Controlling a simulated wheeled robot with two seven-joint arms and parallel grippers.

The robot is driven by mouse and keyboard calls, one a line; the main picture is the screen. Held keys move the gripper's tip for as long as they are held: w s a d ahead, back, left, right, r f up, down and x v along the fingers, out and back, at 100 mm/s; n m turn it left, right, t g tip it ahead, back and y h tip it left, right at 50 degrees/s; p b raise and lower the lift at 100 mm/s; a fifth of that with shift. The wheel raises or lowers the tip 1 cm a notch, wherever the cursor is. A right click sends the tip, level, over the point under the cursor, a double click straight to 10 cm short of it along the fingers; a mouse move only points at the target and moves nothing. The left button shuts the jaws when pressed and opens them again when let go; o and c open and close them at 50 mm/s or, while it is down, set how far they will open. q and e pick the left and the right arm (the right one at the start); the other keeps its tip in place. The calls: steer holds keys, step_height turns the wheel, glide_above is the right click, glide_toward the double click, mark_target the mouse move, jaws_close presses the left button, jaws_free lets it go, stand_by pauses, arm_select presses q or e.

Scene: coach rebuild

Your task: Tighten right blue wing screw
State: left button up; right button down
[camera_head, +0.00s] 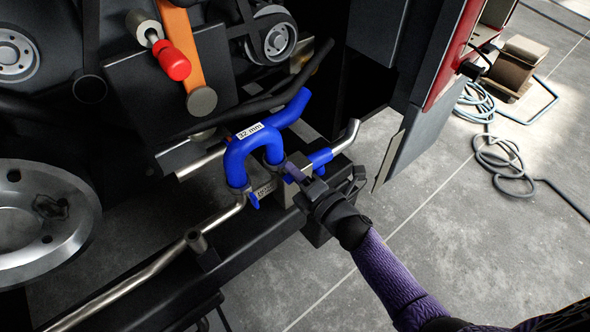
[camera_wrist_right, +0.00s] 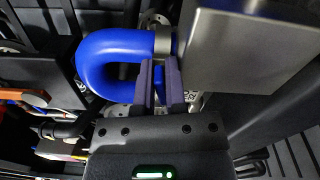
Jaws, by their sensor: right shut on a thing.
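A blue U-shaped hose (camera_head: 236,160) with a white "32 mm" label joins metal pipes in the engine bay. A small blue wing screw (camera_head: 254,201) shows below its left end. My right gripper (camera_head: 291,172) is at the hose's right end, with its fingers pointing up and left. In the right wrist view, its purple fingers (camera_wrist_right: 160,84) are shut on a small blue part (camera_wrist_right: 158,82), the right wing screw, just below a metal clamp (camera_wrist_right: 164,42) on the hose (camera_wrist_right: 105,62). The fingers hide most of the screw. My left gripper is not in view.
A grey metal block (camera_wrist_right: 252,55) stands close right of the fingers in the wrist view. A red-handled lever (camera_head: 174,62) and a dark rail (camera_head: 190,275) are nearby. An open panel (camera_head: 408,130) stands at the right. Cables (camera_head: 500,160) lie on the floor.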

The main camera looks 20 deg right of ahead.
steer(key=m, duration=0.4)
steer(key=m+p, duration=0.1)
steer(key=shift+f+m, duration=0.2)
steer(key=shift+m, duration=1)
steer(key=m, duration=0.2)
steer(key=shift+f+m+p, duration=0.15)
steer(key=shift+m+p, duration=0.15)
steer(key=shift+p, duration=0.05)
steer(key=m, duration=0.4)
steer(key=shift+a+f, duration=0.1)
steer(key=shift+a, duration=0.05)
steer(key=shift+m+p, duration=0.35)
steer(key=shift+m, duration=0.75)
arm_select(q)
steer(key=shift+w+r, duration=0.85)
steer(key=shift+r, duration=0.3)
arm_select(e)
steer(key=shift+s+a+f+m, duration=0.1)
steer(key=shift+m, duration=0.6)
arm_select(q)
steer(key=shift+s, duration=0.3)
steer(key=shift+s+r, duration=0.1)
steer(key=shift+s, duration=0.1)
arm_select(e)
steer(key=c, duration=0.7)
jaws_free()
